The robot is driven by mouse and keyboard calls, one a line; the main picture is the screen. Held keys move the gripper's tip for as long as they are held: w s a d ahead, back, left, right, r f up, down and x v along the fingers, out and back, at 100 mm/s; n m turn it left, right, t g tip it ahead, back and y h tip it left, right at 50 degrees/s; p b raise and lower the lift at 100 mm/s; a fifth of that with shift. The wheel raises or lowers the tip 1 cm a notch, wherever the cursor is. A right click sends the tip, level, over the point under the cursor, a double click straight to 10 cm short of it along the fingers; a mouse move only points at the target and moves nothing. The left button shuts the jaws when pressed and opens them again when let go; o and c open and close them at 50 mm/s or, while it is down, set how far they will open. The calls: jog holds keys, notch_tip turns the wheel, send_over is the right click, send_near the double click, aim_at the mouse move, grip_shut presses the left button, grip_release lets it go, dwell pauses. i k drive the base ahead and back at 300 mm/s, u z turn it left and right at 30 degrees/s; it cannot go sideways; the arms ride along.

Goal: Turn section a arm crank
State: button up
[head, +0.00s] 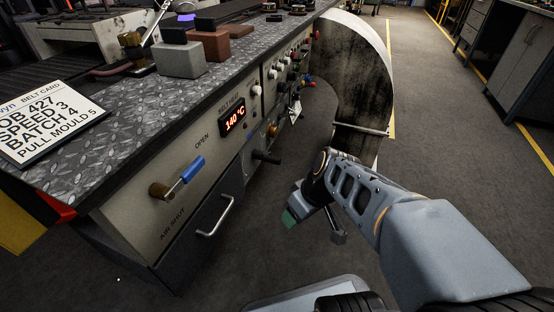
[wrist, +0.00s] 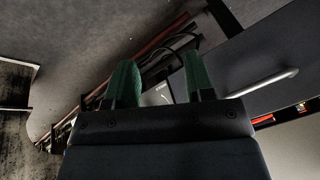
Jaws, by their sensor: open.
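I cannot make out a crank labelled for section A. A black knob or handle (head: 267,157) sticks out of the panel further right. My gripper (head: 312,222) hangs in front of the panel, over the floor, apart from both. In the wrist view my gripper (wrist: 160,78) has its two green fingers spread with nothing between them.
The bench has a tread-plate top (head: 118,123), a red 140 °C display (head: 234,120) and a drawer handle (head: 215,216). A belt card (head: 45,122) lies at left. Floor at right is clear.

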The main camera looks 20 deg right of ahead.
aim_at(257, 154)
jog(key=z, duration=1.75)
jog(key=k, duration=0.75)
jog(key=u, duration=1.3)
jog(key=i, duration=0.5)
